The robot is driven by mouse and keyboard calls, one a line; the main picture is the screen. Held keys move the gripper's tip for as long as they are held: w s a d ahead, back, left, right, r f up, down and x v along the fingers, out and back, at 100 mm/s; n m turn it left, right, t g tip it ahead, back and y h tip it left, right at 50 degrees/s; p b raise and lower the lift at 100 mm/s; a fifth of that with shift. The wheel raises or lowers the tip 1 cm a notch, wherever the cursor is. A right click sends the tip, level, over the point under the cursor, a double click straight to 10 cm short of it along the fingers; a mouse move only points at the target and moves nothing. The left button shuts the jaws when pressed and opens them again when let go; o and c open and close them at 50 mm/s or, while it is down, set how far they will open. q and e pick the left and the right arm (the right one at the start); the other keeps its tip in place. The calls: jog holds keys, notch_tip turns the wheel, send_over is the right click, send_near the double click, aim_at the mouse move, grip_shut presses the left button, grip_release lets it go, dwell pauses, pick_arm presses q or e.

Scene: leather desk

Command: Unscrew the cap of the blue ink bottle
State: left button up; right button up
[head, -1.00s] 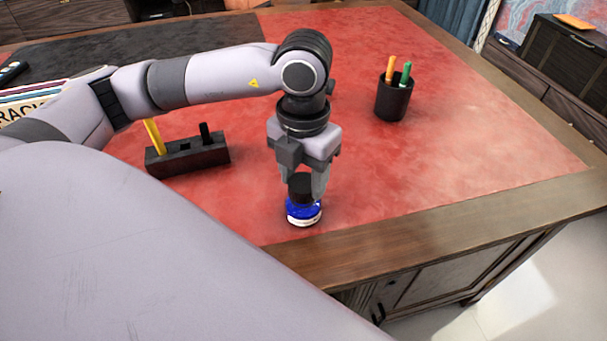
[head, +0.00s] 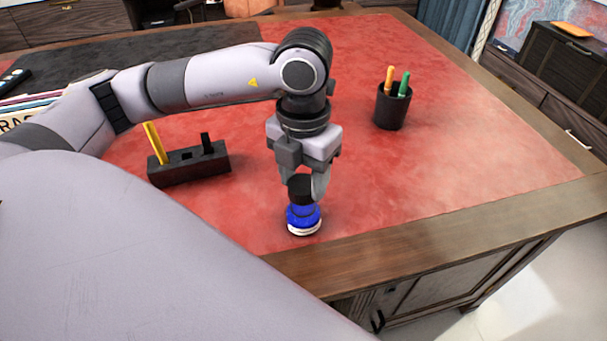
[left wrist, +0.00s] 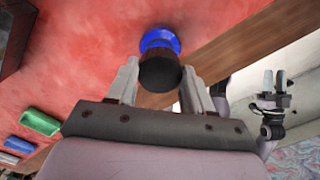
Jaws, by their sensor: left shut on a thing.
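The blue ink bottle (head: 304,217) stands upright on the red desktop near the front edge, with a white band at its base. Its black cap (head: 301,188) is between the fingers of my left gripper (head: 304,183), which is shut on it from above. In the left wrist view the cap (left wrist: 160,71) sits between both fingertips, with the blue glass (left wrist: 160,40) beyond it. I cannot tell whether cap and bottle are parted. My right gripper (left wrist: 274,80) shows small at the right of the left wrist view, fingers apart and empty.
A black pen cup (head: 391,106) with orange and green pens stands back right of the bottle. A black holder (head: 188,165) with a yellow pencil stands to the left. The wooden desk edge (head: 420,236) runs close in front. The red leather right of the bottle is clear.

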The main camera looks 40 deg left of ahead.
aim_at(304, 183)
pick_arm(q)
jog(key=shift+r+p, duration=1.25)
jog(key=shift+r, duration=0.75)
pick_arm(e)
notch_tip(304, 183, up, 2)
jog(key=shift+r, duration=0.25)
